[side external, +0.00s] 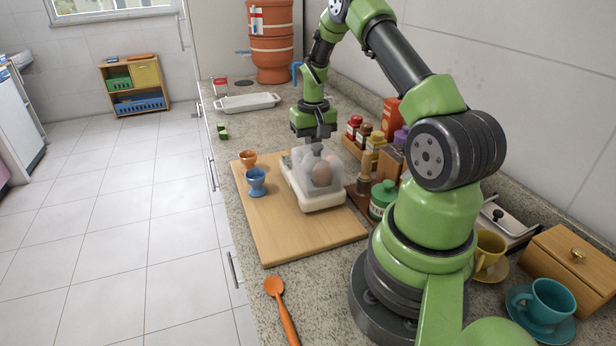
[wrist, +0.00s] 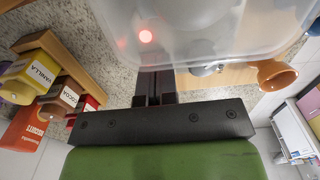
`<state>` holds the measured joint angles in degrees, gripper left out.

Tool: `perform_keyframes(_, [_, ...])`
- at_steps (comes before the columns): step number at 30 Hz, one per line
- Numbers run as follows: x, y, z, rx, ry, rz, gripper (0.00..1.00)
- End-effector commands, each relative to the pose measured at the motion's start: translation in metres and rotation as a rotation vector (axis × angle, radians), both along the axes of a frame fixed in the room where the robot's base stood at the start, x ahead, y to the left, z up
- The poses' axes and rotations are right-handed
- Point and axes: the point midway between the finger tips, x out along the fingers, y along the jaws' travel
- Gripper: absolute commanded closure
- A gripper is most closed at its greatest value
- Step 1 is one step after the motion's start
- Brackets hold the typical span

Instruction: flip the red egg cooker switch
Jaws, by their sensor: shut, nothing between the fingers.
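The egg cooker (side external: 320,199) has a white base and a clear lid, with eggs showing inside. It stands on the wooden board (side external: 285,228). In the wrist view its translucent lid (wrist: 205,40) fills the top middle. A glowing red spot (wrist: 146,36) shows there, with a fainter one to its left; I cannot tell whether either is the switch itself. My gripper (side external: 315,141) is shut and empty, pointing down at the far side of the cooker. In the wrist view my fingers (wrist: 155,75) end at the cooker's edge; I cannot tell whether they touch it.
An orange egg cup (side external: 248,158) and a blue one (side external: 256,182) stand left of the cooker. Spice jars (side external: 376,147) and a green-lidded jar (side external: 382,197) stand close on its right. A white dish (side external: 247,103) lies farther back. The board's front part is clear.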

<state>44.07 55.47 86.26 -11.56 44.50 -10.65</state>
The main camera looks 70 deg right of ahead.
Motion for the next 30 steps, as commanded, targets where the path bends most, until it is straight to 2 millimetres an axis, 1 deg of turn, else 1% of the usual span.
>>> perform_keyframes(6, [0.000, 0.000, 0.019, -0.002, -0.002, 0.001, 1.00])
perform_keyframes(21, [0.000, 0.000, 0.060, -0.001, -0.001, 0.000, 1.00])
perform_keyframes(25, [0.000, 0.000, 0.066, -0.001, -0.001, 0.000, 1.00])
perform_keyframes(30, [0.000, 0.000, 0.067, -0.001, -0.001, 0.000, 1.00])
